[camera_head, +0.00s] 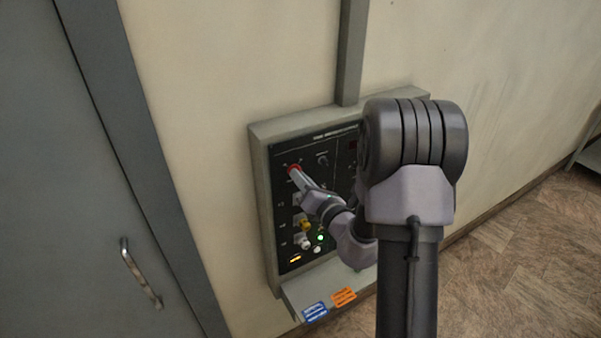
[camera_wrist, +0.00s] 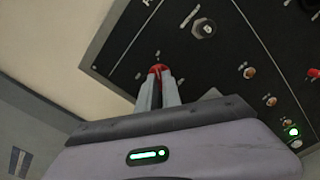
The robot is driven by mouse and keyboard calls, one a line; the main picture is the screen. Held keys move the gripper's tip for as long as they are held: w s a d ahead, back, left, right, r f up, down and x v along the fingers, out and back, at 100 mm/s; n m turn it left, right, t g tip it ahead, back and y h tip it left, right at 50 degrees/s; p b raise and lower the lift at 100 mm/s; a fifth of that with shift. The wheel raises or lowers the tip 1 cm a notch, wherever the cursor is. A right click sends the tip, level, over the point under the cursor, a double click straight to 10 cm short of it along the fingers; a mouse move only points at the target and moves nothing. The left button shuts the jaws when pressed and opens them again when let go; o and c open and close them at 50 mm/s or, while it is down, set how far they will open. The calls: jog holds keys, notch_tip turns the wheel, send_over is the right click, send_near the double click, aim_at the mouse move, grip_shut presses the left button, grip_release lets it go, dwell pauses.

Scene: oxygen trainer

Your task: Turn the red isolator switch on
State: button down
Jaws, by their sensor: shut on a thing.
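The red isolator switch (camera_head: 294,170) is at the upper left of the black control panel (camera_head: 285,265) on the wall. In the wrist view the red switch (camera_wrist: 158,69) shows just past my fingertips, partly hidden by them. My gripper (camera_head: 297,176) reaches the panel from the right and is shut on the red switch. In the wrist view the two fingers of my gripper (camera_wrist: 158,76) are close together around it. The switch's exact turn angle cannot be told, since the fingers cover much of it.
Below are a yellow knob (camera_head: 305,224), a lit green lamp (camera_head: 320,237) and white knobs. A ledge under the panel holds a blue card (camera_head: 315,311) and an orange card (camera_head: 344,297). A grey door (camera_head: 60,200) stands left.

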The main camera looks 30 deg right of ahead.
jog(key=shift+m+p, duration=0.5)
jog(key=shift+m, duration=0.2)
jog(key=c, duration=1.5)
grip_release()
